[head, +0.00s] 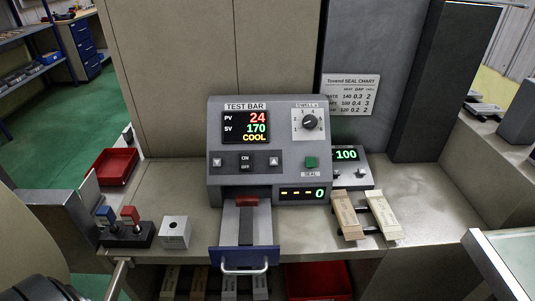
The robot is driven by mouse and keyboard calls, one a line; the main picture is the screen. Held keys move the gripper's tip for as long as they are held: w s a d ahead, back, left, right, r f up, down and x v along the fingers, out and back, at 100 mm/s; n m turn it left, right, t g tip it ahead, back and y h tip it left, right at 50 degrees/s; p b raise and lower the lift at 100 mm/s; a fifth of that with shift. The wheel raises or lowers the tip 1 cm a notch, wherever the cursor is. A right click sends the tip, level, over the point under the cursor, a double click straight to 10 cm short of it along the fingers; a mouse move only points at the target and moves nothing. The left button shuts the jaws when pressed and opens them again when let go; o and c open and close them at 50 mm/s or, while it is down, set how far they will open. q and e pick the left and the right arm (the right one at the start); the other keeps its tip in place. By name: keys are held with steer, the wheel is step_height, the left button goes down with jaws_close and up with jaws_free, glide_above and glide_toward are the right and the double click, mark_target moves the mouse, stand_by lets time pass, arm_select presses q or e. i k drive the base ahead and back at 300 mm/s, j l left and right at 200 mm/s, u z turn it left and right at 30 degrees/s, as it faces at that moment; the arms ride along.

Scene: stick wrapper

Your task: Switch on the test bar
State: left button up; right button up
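The test bar (215,140) is a grey machine in the middle of the bench in the head view. Its screen (246,127) is lit and reads PV 24, SV 170 and COOL. A black ON/OFF switch (246,162) sits below the screen, between a down button (217,162) and an up button (275,161). I cannot tell which way the switch is tipped. A dwell knob (310,122), a green seal button (311,162) and a small display (302,194) reading 0 are at its right. Neither of my grippers is in view.
A blue-fronted slide (233,258) with a handle juts out front. Two pale bars (380,213) lie on a rack at right, near a small unit (352,177) reading 100. A block with blue and red levers (126,235), a metal cube (174,233) and a red bin (115,166) are left.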

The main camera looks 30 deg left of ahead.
mark_target(245, 163)
steer(key=k+l+u, duration=0.2)
steer(key=k, duration=0.25)
steer(key=u, duration=1.3)
